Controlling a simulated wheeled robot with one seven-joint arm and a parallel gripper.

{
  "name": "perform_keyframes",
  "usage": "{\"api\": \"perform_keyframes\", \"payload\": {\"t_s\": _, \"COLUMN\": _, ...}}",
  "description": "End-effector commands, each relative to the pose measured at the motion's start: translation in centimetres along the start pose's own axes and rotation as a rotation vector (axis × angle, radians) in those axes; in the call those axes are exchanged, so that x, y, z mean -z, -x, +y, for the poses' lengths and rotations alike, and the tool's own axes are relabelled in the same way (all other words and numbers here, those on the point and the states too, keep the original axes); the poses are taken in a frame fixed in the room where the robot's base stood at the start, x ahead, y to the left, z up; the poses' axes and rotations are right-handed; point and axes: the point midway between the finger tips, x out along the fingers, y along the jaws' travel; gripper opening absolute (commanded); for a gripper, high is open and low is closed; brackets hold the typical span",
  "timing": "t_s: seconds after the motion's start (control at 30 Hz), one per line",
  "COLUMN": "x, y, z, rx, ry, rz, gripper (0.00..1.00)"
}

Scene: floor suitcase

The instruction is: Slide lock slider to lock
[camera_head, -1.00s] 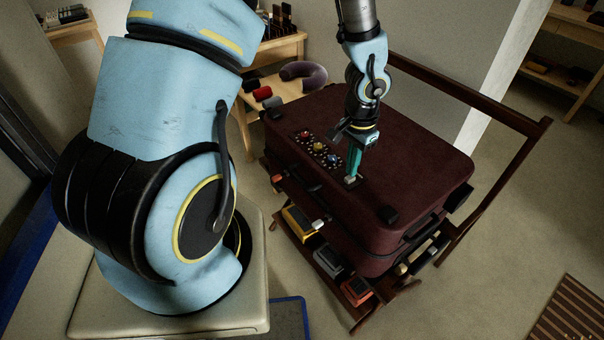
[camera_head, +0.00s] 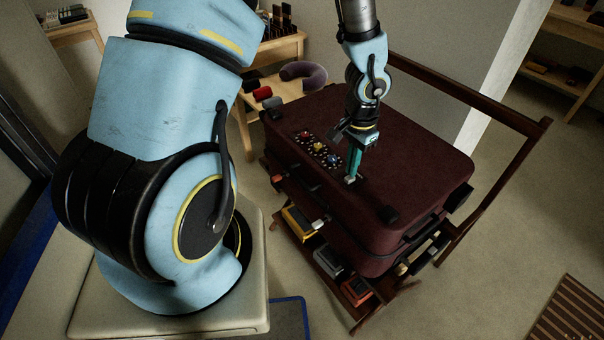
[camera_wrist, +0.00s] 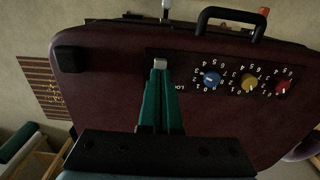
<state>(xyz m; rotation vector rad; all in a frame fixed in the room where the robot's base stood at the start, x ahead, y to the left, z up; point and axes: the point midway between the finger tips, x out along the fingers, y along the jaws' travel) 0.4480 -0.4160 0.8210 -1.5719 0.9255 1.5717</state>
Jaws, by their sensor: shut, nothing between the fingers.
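A dark red suitcase (camera_head: 410,140) lies flat on a wooden rack. A black lock panel (camera_wrist: 222,69) is set in its top, with blue (camera_wrist: 211,79), yellow (camera_wrist: 249,83) and red (camera_wrist: 282,87) dials. The small silver lock slider (camera_wrist: 160,63) is at the panel's left end in the wrist view, next to partly hidden lettering. My gripper (camera_wrist: 160,72) has green fingers closed together, with the tips at the slider, touching or nearly so. In the head view my gripper (camera_head: 351,178) points down onto the panel's near end.
A black carrying handle (camera_wrist: 232,22) lies along the suitcase edge. The rack's wooden rail (camera_head: 470,95) rises behind the suitcase.

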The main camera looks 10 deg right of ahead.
Motion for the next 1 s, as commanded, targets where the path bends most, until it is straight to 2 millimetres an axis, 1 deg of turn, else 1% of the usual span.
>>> {"api": "perform_keyframes", "payload": {"t_s": 0.57, "x": 0.00, "y": -0.06, "z": 0.00, "rx": 0.000, "ry": 0.000, "rz": 0.000, "gripper": 0.00}}
{"api": "perform_keyframes", "payload": {"t_s": 1.0, "x": 0.00, "y": -0.69, "z": 0.00, "rx": 0.000, "ry": 0.000, "rz": 0.000, "gripper": 0.00}}
